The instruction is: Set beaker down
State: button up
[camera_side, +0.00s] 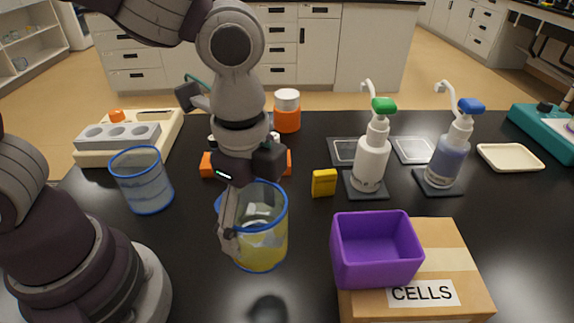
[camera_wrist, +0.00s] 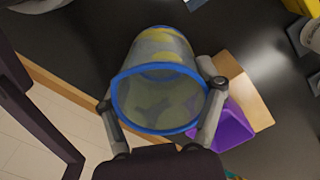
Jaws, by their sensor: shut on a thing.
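A clear beaker (camera_side: 264,247) with a blue rim and yellow contents is at the centre front of the side view. My gripper (camera_side: 231,238) is shut on it, with one finger against its left side. The wrist view shows the beaker (camera_wrist: 160,95) between both fingers, its blue rim toward the camera. In the side view a dark round patch shows on the table in front of it, and the beaker looks raised; its exact height is unclear. A white green-capped dispenser (camera_side: 371,160) and a bluish blue-capped dispenser (camera_side: 449,158) stand right of centre, each on a dark base.
The black table (camera_side: 300,225) holds two outlined square pads (camera_side: 346,151) (camera_side: 414,150) behind the dispensers. A purple bin (camera_side: 374,268) sits on a CELLS box (camera_side: 452,258) to the right. A yellow block (camera_side: 324,183) and another blue-rimmed beaker (camera_side: 142,181) are nearby.

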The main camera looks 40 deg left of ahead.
jog(key=shift+s+d+f+m, duration=0.1)
jog(key=shift+s+d+m, duration=0.05)
jog(key=shift+s+m, duration=0.25)
jog(key=shift+s+d+f+m, duration=0.1)
jog(key=shift+s+d+m, duration=0.05)
jog(key=shift+s+m, duration=0.25)
notch_tip(320, 180, down, 10)
jog(key=shift+r, duration=0.2)
jog(key=shift+f, duration=0.15)
jog(key=o, duration=1)
jog(key=shift+c, duration=0.2)
jog(key=shift+n, duration=0.4)
jog(key=r, duration=0.7)
jog(key=w+r, duration=0.1)
jog(key=r, duration=0.2)
jog(key=shift+a+r, duration=0.35)
jog(key=shift+r, duration=0.05)
jog(key=a+r+n+t, duration=0.5)
jog(key=a+n, duration=0.7)
jog(key=n, duration=0.3)
jog(key=shift+r, duration=0.65)
jog(key=shift+o, duration=0.5)
jog(key=shift+s+a+n+t, duration=0.2)
jog(key=shift+a+n+t, duration=0.15)
jog(key=shift+n, duration=0.25)
